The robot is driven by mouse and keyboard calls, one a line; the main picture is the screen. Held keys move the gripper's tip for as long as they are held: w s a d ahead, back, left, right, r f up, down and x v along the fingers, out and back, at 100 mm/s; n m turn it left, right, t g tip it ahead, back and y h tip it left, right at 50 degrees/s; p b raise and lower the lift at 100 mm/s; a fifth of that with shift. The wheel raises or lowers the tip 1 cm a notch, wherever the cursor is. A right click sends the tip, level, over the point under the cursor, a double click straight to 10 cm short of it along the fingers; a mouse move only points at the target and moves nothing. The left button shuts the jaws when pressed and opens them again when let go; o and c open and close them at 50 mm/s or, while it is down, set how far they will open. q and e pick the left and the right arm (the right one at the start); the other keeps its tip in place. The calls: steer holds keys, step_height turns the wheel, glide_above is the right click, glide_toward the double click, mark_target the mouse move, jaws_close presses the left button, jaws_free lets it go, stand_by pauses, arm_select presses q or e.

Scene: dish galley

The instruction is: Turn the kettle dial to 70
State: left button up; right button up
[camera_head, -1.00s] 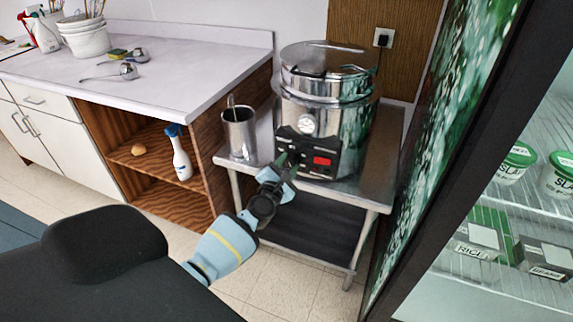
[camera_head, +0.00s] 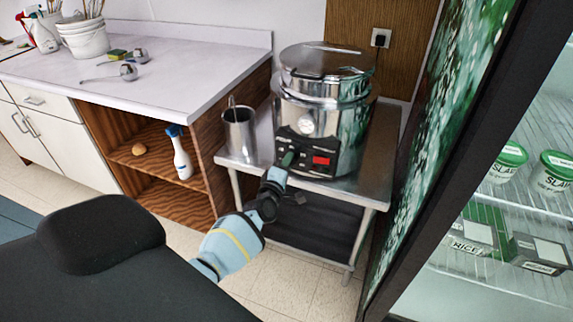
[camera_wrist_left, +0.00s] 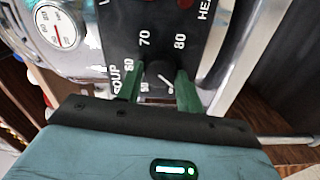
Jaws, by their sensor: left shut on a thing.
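The steel kettle (camera_head: 345,120) stands on a small metal table, with a black control panel (camera_head: 325,165) on its front. In the left wrist view the round black dial (camera_wrist_left: 158,72) sits on the panel among white marks, with 70 at its upper left and 80 at its upper right. A short white line shows on the dial's face, slanting to the lower right. My left gripper (camera_head: 287,160) is shut on the dial, its green fingers (camera_wrist_left: 158,88) on either side of it. The fingers partly cover the lower marks. My right gripper is not in view.
A steel canister (camera_head: 239,130) stands left of the kettle on the metal table (camera_head: 380,180). A counter (camera_head: 190,65) lies to the left, with a spray bottle (camera_head: 180,155) on its shelf. A glass-fronted fridge (camera_head: 500,230) is close on the right.

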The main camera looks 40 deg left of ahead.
arm_select(q)
steer(key=shift+m+p, duration=0.7)
steer(key=shift+m, duration=7.2)
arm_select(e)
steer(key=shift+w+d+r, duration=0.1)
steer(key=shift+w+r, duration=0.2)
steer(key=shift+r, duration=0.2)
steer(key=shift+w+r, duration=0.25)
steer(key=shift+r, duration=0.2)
arm_select(q)
steer(key=shift+m, duration=0.3)
steer(key=o, duration=1)
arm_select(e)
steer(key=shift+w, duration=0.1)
